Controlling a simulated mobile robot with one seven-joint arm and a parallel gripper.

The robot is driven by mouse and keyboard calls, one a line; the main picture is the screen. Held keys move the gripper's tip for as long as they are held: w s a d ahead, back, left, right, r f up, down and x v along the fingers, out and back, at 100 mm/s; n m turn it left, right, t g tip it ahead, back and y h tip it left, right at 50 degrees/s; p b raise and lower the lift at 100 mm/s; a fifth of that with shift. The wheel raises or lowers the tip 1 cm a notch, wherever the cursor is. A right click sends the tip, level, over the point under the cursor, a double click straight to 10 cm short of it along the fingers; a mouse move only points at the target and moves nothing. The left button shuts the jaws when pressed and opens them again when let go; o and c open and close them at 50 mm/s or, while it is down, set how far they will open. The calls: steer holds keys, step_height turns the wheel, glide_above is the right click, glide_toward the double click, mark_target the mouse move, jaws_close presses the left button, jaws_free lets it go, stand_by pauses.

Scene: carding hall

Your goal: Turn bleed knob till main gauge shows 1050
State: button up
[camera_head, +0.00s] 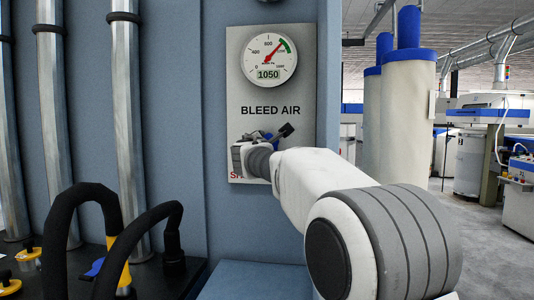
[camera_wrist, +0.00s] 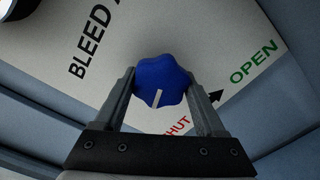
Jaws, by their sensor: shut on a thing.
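The main gauge (camera_head: 269,55) is a round white dial at the top of the grey bleed air panel (camera_head: 288,105); its digital window reads 1050 and its red needle points up and right, near the green band. The bleed knob (camera_wrist: 162,81) is blue and lobed with a white mark, and it sits between my gripper's fingers in the wrist view. My gripper (camera_wrist: 162,88) is shut on the knob. In the head view my gripper (camera_head: 268,138) and arm hide most of the knob and the lower panel lettering.
Red SHUT lettering (camera_wrist: 177,127) and green OPEN lettering (camera_wrist: 254,62) with a black arrow are on the panel. Black hoses (camera_head: 150,215) and vertical metal pipes (camera_head: 125,110) stand at left. A blue ledge (camera_head: 255,280) lies below the panel.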

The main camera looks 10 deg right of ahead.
steer(key=shift+m, duration=0.3)
steer(key=o, duration=1.3)
steer(key=b+v, duration=0.1)
steer(key=v, duration=1.6)
steer(key=shift+s, duration=0.2)
